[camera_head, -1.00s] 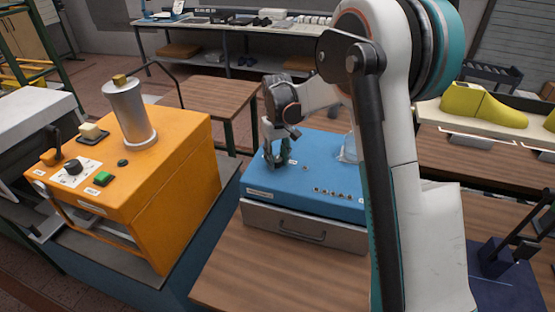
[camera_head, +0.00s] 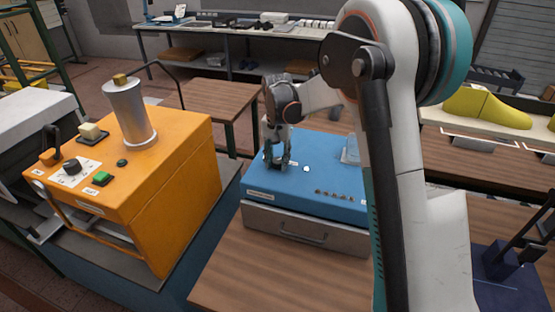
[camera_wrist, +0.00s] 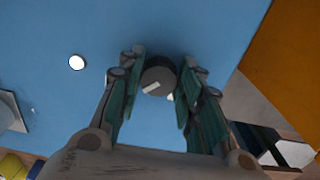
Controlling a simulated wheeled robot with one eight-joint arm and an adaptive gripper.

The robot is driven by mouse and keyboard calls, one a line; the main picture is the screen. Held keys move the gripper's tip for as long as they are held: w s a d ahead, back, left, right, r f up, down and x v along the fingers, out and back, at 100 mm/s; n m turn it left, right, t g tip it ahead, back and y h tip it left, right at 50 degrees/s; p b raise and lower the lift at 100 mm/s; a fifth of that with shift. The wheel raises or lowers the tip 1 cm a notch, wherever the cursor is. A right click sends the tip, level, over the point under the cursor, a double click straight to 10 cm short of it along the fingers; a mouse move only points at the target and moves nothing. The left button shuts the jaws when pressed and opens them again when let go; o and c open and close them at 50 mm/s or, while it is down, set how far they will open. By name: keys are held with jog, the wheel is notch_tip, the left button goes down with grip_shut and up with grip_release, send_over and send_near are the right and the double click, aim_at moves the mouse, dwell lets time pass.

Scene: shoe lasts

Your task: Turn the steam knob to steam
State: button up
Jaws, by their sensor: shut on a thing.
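A dark round knob (camera_wrist: 158,76) with a pale pointer bar stands on top of the blue box (camera_head: 330,180). My gripper (camera_head: 278,164) points down over the left part of that box's top. In the wrist view my gripper (camera_wrist: 160,82) has its green-padded fingers on either side of the knob and is shut on it. The pointer bar slants, its right end higher in the wrist view.
An orange machine (camera_head: 175,190) with a silver cylinder (camera_head: 130,112), a second dark knob (camera_head: 72,166) and a green button (camera_head: 102,178) stands to the left. A grey drawer (camera_head: 300,233) is under the blue box. Yellow shoe lasts (camera_head: 485,107) lie at the right.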

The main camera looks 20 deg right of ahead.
aim_at(277, 161)
dwell(0.4)
jog(key=o, duration=1.1)
jog(key=shift+c, duration=0.2)
jog(key=shift+r, duration=0.1)
notch_tip(277, 161, up, 12)
